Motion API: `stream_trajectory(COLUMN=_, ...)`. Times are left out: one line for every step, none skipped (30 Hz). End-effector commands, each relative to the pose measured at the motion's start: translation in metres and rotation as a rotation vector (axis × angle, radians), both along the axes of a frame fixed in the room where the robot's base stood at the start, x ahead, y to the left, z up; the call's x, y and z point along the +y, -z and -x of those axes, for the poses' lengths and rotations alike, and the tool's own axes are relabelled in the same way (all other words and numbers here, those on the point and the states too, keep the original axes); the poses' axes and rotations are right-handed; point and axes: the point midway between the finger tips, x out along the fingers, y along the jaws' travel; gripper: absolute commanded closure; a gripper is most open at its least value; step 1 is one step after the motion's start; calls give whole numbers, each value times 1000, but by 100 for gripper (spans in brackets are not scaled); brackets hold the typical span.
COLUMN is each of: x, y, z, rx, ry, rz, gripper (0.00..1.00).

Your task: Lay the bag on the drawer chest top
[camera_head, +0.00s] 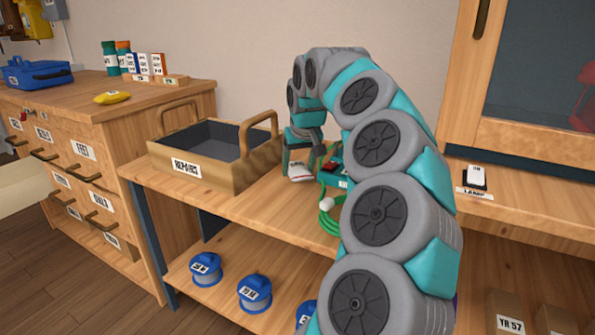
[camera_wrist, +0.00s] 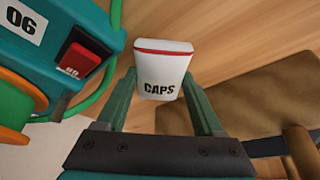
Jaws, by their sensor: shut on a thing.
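A small white bag (camera_wrist: 162,70) with a red strip and the label CAPS sits between the two fingers of my gripper (camera_wrist: 163,100) in the wrist view. In the head view my gripper (camera_head: 301,157) points down at the workbench, just right of the wooden tray, with the white bag (camera_head: 299,172) at its fingertips. My gripper is shut on the bag. I cannot tell whether the bag touches the bench. The drawer chest (camera_head: 150,100) stands at the left, its wooden top partly covered by several things.
The REPAIRS tray (camera_head: 178,165) lies between gripper and chest. A teal device (camera_wrist: 60,60) with a red switch and green cable is close beside my gripper.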

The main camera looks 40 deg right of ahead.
Motion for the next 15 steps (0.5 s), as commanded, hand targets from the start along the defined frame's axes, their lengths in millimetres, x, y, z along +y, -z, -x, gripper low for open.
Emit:
stream_trajectory(x=0, y=0, z=0, rx=0, ry=0, rz=0, gripper=57)
stream_trajectory(x=0, y=0, z=0, rx=0, ry=0, rz=0, gripper=61)
stream_trajectory(x=0, y=0, z=0, rx=0, ry=0, rz=0, gripper=65)
stream_trajectory(x=0, y=0, z=0, rx=0, ry=0, rz=0, gripper=69)
stream_trajectory(x=0, y=0, z=0, rx=0, ry=0, rz=0, gripper=72)
stream_trajectory(x=0, y=0, z=0, rx=0, ry=0, rz=0, gripper=76)
stream_trajectory(x=0, y=0, z=0, rx=0, ry=0, rz=0, gripper=80)
stream_trajectory(x=0, y=0, z=0, rx=0, ry=0, rz=0, gripper=83)
stream_trajectory(x=0, y=0, z=0, rx=0, ry=0, rz=0, gripper=87)
stream_trajectory(x=0, y=0, z=0, rx=0, ry=0, rz=0, gripper=87)
stream_trajectory(x=0, y=0, z=0, rx=1, ry=0, rz=0, gripper=94)
stream_trajectory(x=0, y=0, z=0, rx=1, ry=0, rz=0, gripper=96)
stream_trajectory(x=0, y=0, z=0, rx=1, ry=0, rz=0, gripper=96)
stream_trajectory(x=0, y=0, z=0, rx=0, ry=0, rz=0, gripper=96)
stream_trajectory(x=0, y=0, z=0, rx=0, ry=0, rz=0, gripper=96)
